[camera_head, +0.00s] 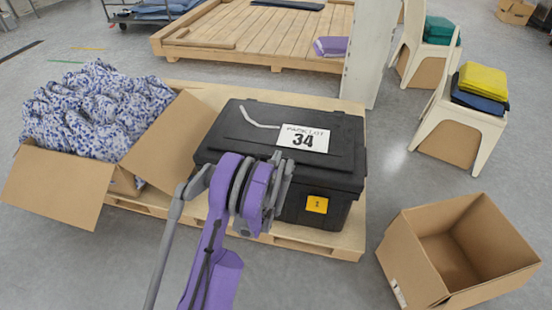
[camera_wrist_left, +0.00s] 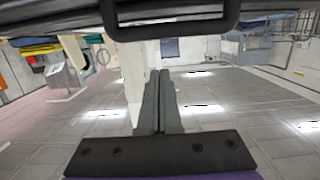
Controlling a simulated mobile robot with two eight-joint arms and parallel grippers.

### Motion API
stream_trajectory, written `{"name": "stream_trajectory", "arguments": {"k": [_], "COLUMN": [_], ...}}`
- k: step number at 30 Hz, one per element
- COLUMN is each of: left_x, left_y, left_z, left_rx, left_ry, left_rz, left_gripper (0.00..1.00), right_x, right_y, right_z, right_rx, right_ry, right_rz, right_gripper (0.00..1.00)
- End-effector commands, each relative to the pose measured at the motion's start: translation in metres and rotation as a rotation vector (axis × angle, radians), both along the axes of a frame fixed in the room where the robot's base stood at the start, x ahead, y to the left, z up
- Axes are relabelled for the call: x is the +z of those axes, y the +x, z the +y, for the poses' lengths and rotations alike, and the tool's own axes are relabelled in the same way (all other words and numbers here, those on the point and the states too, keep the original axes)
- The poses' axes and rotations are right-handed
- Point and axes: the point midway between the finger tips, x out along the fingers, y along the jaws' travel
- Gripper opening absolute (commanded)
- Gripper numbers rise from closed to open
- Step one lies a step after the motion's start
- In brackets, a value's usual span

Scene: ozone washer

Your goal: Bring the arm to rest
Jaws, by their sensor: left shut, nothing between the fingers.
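My left arm comes in from the bottom in the head view, purple and grey. Its left gripper (camera_head: 280,180) is in front of the black lidded box (camera_head: 235,130) and hides part of its front. I cannot tell from this view how far apart they are. In the left wrist view the two grey fingers of the left gripper (camera_wrist_left: 159,85) lie together, with nothing between them. My right gripper is in neither view.
The black box stands on a wooden pallet (camera_head: 345,240). An open carton (camera_head: 60,190) overflowing with blue-patterned cloth (camera_head: 95,110) is at left. An empty open carton (camera_head: 455,250) is at lower right. Cream chairs (camera_head: 455,115) holding folded cloths stand behind it.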

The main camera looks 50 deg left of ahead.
Motion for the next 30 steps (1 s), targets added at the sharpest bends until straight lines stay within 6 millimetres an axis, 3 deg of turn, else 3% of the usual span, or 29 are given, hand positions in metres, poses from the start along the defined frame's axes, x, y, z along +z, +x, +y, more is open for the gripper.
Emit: {"name": "stream_trajectory", "arguments": {"k": [1,3,12,25,28,30], "left_x": [-0.022,-0.035,-0.067,-0.069,-0.062,-0.055], "left_y": [-0.006,-0.014,-0.038,-0.040,-0.029,-0.019], "left_z": [-0.006,-0.012,-0.031,-0.038,-0.056,-0.079], "left_rx": [0.000,0.001,0.002,-0.004,-0.034,-0.069], "left_ry": [0.000,0.000,0.001,-0.005,-0.030,-0.061], "left_rz": [0.004,0.003,-0.001,0.008,0.041,0.083], "left_gripper": [0.00,0.00,0.00,0.00,0.00,0.00], "right_x": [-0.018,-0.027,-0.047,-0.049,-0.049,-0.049], "right_y": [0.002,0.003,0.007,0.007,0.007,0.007], "right_z": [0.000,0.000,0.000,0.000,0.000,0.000], "right_rx": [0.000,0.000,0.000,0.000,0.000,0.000], "right_ry": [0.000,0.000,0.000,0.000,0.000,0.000], "right_rz": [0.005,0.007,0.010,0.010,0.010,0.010], "right_gripper": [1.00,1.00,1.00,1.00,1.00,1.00]}}
